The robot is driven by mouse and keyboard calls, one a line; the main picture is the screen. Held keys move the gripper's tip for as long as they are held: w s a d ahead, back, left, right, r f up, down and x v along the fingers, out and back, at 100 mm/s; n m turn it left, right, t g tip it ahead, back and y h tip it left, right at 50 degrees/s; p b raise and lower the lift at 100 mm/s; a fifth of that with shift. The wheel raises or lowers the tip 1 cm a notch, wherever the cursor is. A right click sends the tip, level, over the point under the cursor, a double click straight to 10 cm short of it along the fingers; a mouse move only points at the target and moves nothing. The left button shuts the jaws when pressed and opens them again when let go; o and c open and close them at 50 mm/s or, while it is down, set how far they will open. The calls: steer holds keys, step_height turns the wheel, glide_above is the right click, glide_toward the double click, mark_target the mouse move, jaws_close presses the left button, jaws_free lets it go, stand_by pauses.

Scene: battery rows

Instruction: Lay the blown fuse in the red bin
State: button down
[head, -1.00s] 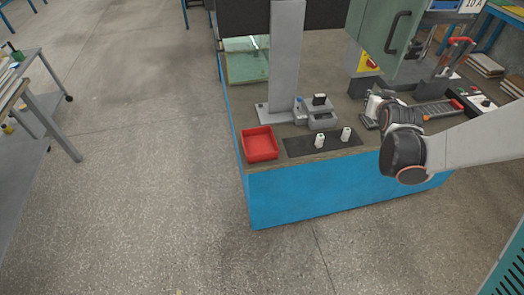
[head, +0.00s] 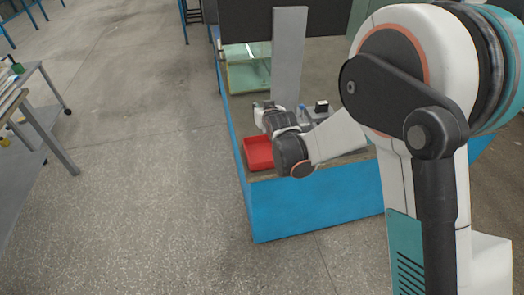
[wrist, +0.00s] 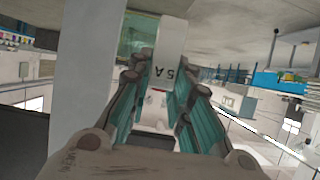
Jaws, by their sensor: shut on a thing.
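The red bin (head: 259,153) sits at the left front corner of the blue-sided bench, partly behind my arm; the inside that shows looks empty. My gripper (head: 262,110) is just beyond and above the bin in the head view. In the wrist view my gripper (wrist: 160,95) has its teal-padded fingers on both sides of a pale piece marked 5 A (wrist: 170,70), which I take as the blown fuse. The fuse is too small to make out in the head view.
A grey post (head: 289,60) rises from the bench close behind my gripper. A small grey device with a black top (head: 321,106) stands to the right. My arm hides the bench's right side. Open floor lies left of the bench.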

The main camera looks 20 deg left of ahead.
step_height(320, 180, down, 17)
steer(key=b, duration=0.5)
steer(key=shift+b, duration=0.3)
steer(key=shift+r, duration=0.15)
steer(key=c, duration=1.5)
jaws_free()
steer(key=shift+o, duration=0.2)
